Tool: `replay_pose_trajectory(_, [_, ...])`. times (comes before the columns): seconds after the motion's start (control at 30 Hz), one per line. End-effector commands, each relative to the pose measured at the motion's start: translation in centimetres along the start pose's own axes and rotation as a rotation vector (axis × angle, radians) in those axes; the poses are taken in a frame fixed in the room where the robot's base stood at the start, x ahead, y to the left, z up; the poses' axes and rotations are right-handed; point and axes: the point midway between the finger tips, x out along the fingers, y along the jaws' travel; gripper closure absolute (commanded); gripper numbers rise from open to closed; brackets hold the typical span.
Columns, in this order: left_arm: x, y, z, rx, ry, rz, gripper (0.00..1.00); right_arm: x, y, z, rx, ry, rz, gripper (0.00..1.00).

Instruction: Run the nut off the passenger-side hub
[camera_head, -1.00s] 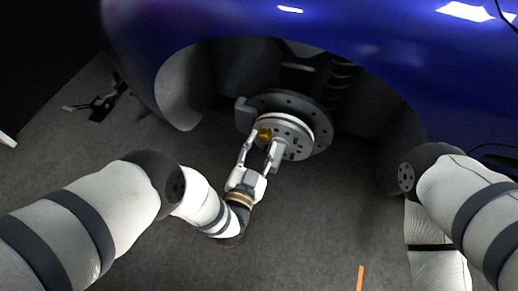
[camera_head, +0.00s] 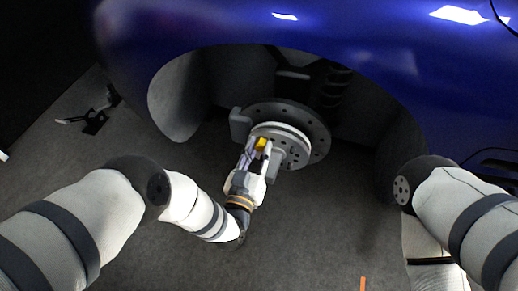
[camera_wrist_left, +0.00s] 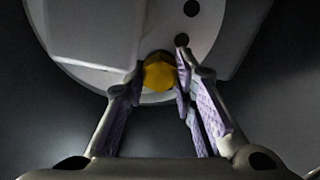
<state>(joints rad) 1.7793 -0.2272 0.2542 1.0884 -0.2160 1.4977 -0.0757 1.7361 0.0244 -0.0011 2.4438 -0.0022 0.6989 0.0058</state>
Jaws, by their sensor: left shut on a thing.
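The hub (camera_head: 294,146) is a grey disc with holes, mounted in front of a larger dark brake disc (camera_head: 318,132) inside the wheel arch of a blue car. A yellow nut (camera_head: 261,143) is at the front of the hub. My left gripper (camera_head: 260,149) reaches up to it from below. In the left wrist view the nut (camera_wrist_left: 159,73) sits between the two fingertips, which are shut on it. It overlaps the hub's lower edge there, and I cannot tell whether it touches the hub. My right gripper is out of view; only its arm shows at the right.
The blue fender (camera_head: 330,25) overhangs the hub. A grey caliper-like block (camera_head: 240,125) sits left of the disc. A dark stand (camera_head: 96,120) lies on the floor at the left, and an orange strip (camera_head: 362,284) is at the bottom. The floor below the hub is clear.

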Motion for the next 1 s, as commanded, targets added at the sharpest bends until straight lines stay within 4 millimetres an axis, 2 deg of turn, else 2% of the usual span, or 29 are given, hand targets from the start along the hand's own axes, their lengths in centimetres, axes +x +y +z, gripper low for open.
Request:
replay_pose_trajectory(0.3, [-0.2,-0.3,0.5,-1.015,0.0,-0.006,1.0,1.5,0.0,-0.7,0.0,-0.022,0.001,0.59])
replay_pose_trajectory(0.4, [-0.2,-0.3,0.5,-1.32,0.0,-0.006,1.0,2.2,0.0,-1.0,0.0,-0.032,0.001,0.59])
replay_pose_trajectory(0.47, [-0.2,-0.2,0.4,-1.447,0.0,-0.004,1.0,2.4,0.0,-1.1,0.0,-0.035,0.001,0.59])
replay_pose_trajectory(0.57, [-0.2,0.0,0.1,-1.536,-0.001,0.0,1.0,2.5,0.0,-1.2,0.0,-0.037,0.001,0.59])
replay_pose_trajectory(0.73, [-0.2,0.1,0.0,-1.537,-0.001,0.001,1.0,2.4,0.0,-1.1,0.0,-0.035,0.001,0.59])
replay_pose_trajectory(0.77, [-0.2,0.1,0.0,-1.537,-0.001,0.001,0.71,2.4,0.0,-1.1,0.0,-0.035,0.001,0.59])
replay_pose_trajectory(0.8, [-0.2,0.1,0.0,-1.536,-0.001,0.001,0.62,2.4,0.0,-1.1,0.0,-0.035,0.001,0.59])
replay_pose_trajectory(1.0, [-0.2,0.0,0.1,-1.533,-0.003,-0.002,0.62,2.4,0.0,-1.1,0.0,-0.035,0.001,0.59])
